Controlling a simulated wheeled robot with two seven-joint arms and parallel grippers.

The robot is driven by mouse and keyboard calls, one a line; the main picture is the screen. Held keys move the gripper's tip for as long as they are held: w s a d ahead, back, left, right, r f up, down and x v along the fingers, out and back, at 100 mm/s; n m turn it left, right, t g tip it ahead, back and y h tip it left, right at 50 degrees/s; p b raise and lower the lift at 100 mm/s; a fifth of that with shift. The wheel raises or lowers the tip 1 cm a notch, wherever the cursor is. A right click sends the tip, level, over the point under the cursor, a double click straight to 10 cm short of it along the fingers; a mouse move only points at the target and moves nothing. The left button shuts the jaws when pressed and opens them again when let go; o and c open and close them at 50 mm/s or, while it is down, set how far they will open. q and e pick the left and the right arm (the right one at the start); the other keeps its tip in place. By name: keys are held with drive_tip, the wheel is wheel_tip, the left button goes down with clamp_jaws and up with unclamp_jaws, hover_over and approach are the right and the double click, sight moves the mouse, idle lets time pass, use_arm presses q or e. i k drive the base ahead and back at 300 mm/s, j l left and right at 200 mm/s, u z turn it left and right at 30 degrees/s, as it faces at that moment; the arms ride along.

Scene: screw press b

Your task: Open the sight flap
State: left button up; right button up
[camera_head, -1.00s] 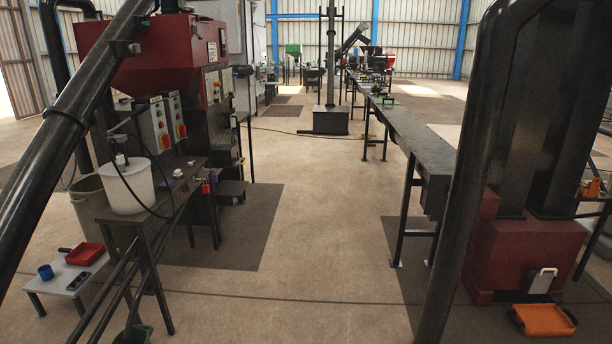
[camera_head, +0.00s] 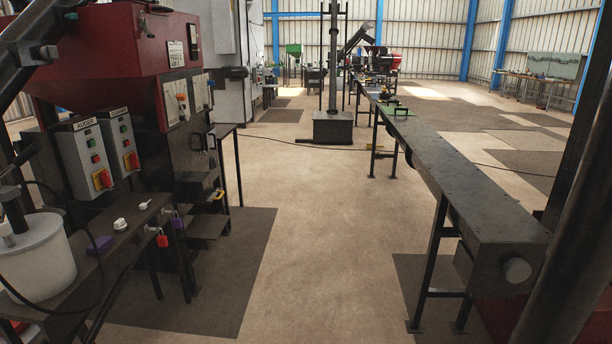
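I cannot clearly make out the sight flap. The red-topped machine (camera_head: 95,55) stands at the left, with a dark body under its hopper. On its dark front is a small latch-like fitting (camera_head: 197,141). It is too small to tell whether this belongs to a flap. A long dark metal trough (camera_head: 455,185) on legs runs away from me at the right, and its top looks closed. A small dark handle-like part (camera_head: 401,110) stands on it over a green patch. Neither of my grippers is in view.
Two control boxes (camera_head: 88,160) stand above. Dark posts frame the right edge. The floor aisle (camera_head: 315,220) between bench and trough is clear.

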sight(212, 138)
drive_tip(key=i, duration=1.9)
drive_tip(key=i+u, duration=0.1)
drive_tip(key=i, duration=0.55)
drive_tip(key=i+l+u, duration=0.15)
drive_tip(key=i, duration=0.45)
drive_tip(key=i+l+u, duration=0.1)
drive_tip(key=i, duration=0.55)
drive_tip(key=l, duration=0.1)
